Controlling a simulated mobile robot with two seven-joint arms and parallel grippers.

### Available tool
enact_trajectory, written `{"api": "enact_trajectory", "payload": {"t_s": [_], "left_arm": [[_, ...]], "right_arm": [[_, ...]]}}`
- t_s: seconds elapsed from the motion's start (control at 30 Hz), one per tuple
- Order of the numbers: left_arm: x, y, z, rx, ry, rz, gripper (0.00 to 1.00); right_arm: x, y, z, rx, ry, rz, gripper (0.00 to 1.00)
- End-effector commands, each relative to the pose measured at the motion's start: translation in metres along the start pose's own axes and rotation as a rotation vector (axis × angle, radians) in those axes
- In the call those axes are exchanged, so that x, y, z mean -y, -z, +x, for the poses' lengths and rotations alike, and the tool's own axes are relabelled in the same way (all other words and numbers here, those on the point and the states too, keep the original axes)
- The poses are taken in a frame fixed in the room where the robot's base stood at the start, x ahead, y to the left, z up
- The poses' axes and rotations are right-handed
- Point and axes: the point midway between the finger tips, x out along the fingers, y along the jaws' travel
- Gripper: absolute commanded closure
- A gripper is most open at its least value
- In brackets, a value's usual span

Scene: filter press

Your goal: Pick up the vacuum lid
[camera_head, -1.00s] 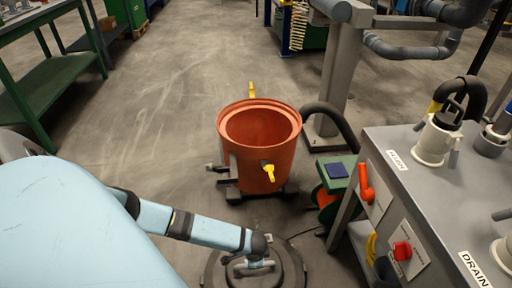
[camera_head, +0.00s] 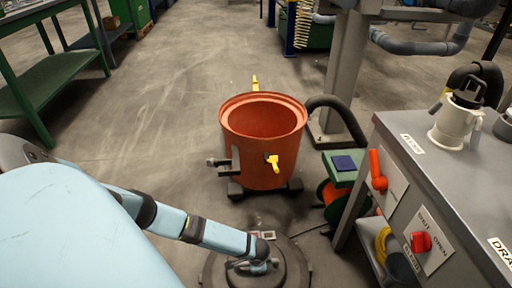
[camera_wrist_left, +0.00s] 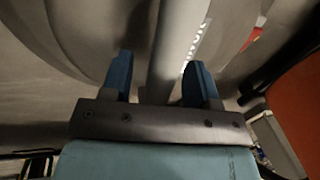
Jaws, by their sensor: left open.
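The vacuum lid (camera_head: 292,264) is a dark grey round lid low at the bottom centre of the head view, in front of the orange vacuum drum (camera_head: 263,150). My left gripper (camera_head: 258,266) is at the lid's handle, on top of the lid. In the left wrist view my left gripper (camera_wrist_left: 158,85) has its two blue fingers apart, with the grey handle bar (camera_wrist_left: 168,60) showing between them. Whether the fingers touch the bar cannot be told. The drum is open at the top and empty, with yellow latches (camera_head: 272,161). My right gripper is not in view.
A grey bench (camera_head: 440,170) with valves and a red knob stands at the right. A green box with a blue pad (camera_head: 344,163) and a dark hose are beside the drum. A green shelf (camera_head: 50,80) stands at the far left. The floor between is clear.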

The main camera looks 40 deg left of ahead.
Motion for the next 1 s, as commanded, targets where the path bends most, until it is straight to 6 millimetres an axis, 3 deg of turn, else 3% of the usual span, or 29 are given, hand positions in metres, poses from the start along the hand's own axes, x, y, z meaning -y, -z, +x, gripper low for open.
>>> {"api": "enact_trajectory", "payload": {"t_s": [0.97, 1.0], "left_arm": [[-0.0016, -0.0002, 0.0045, 0.000, -0.001, 0.001, 0.45], [-0.0015, -0.0002, 0.0044, 0.000, -0.001, 0.001, 0.54]], "right_arm": [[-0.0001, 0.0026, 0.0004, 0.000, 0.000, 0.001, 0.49], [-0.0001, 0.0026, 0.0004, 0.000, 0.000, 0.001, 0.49]]}}
